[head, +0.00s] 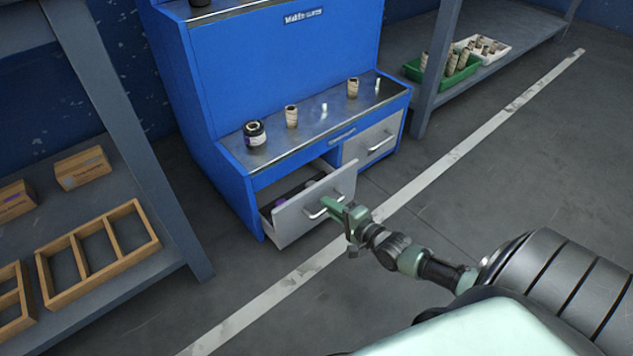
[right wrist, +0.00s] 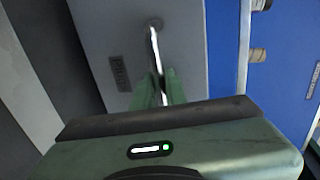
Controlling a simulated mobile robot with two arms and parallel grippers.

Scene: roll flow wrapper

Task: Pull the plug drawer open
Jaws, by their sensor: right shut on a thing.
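The plug drawer (head: 292,222) is the left drawer under the blue workbench's steel top, and it stands pulled out with its inside showing. Some dark and purple items lie in it. Its grey front with a small label also shows in the right wrist view (right wrist: 120,35). My right gripper (head: 328,205) is shut on the drawer's metal bar handle (head: 315,212). In the right wrist view the green fingers (right wrist: 163,85) close around the handle (right wrist: 153,45). My left gripper is not in view.
The right drawer (head: 372,142) is shut. A dark jar (head: 254,134) and brown rolls (head: 291,116) stand on the steel top (head: 325,112). A shelf with wooden trays (head: 97,252) stands left; green (head: 440,78) and white bins are at right. The floor before the drawer is clear.

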